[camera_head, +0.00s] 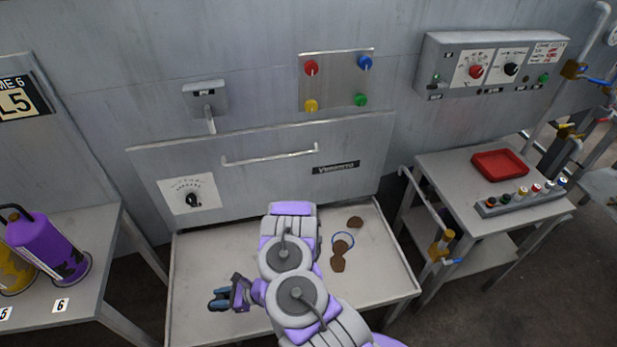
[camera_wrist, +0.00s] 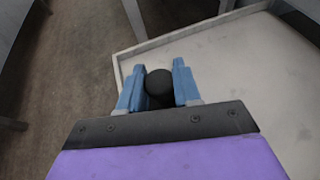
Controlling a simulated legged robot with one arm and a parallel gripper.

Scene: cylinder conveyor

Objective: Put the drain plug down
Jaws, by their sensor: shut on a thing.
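My gripper (camera_head: 219,298) is over the left part of the pale, rimmed table in the middle. In the wrist view its blue fingers (camera_wrist: 160,88) are shut on a dark round thing, which I take to be the drain plug (camera_wrist: 159,86). In the head view the plug is hard to make out at the gripper.
Brown pieces (camera_head: 340,250) and a thin blue-white ring (camera_head: 351,239) lie right of my arm on the pale table (camera_head: 200,265). A purple canister (camera_head: 47,247) stands on the left bench. A red tray (camera_head: 499,165) sits on the right bench. The pale table's left part is clear.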

